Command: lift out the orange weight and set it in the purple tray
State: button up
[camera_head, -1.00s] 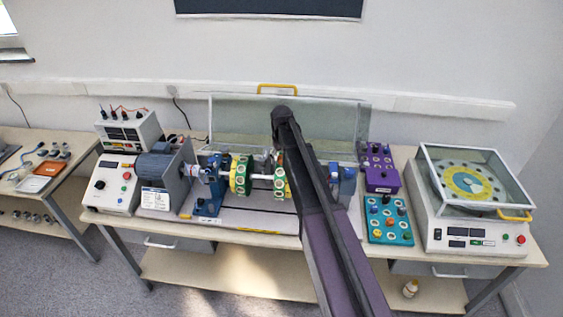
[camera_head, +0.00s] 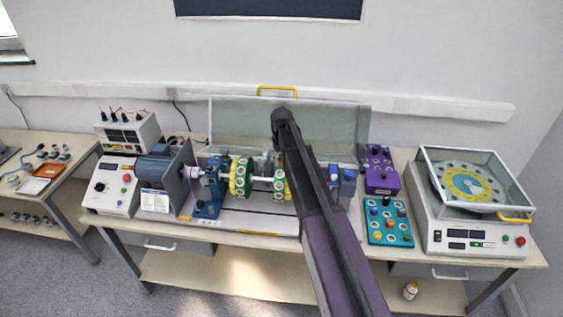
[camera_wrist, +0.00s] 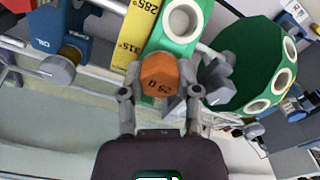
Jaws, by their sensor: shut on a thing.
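The orange weight (camera_wrist: 159,74), a six-sided piece marked 25.0, is between the two fingers of my gripper (camera_wrist: 160,93) in the wrist view. My gripper is shut on it. The weight is in front of the rim of a green disc (camera_wrist: 183,22) with pale round holes. I cannot tell whether it is seated in a hole or clear of the disc. The purple tray (camera_head: 383,184) stands on the bench at the right in the head view, with several pieces on its top. My arm hides my gripper and the weight in the head view.
A second green disc (camera_wrist: 255,65) is at the right in the wrist view. A raised clear cover (camera_head: 240,118) stands behind the rotor. A teal tray (camera_head: 374,238) with coloured weights lies in front of the purple tray. A white balance (camera_head: 470,238) stands further right.

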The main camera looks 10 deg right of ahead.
jog(key=shift+r, duration=0.1)
notch_tip(320, 180, up, 4)
jog(key=p, duration=0.3)
jog(key=shift+f+p, duration=0.25)
jog(key=shift+p, duration=0.05)
jog(key=s+d, duration=0.4)
jog(key=s, duration=0.3)
jog(key=s+d+r+p, duration=0.1)
jog(key=s+d, duration=0.2)
jog(key=s, duration=0.4)
jog(key=shift+d+r, duration=0.15)
jog(key=shift+d, duration=0.2)
notch_tip(320, 180, down, 9)
jog(key=b, duration=0.9)
jog(key=shift+a, duration=0.1)
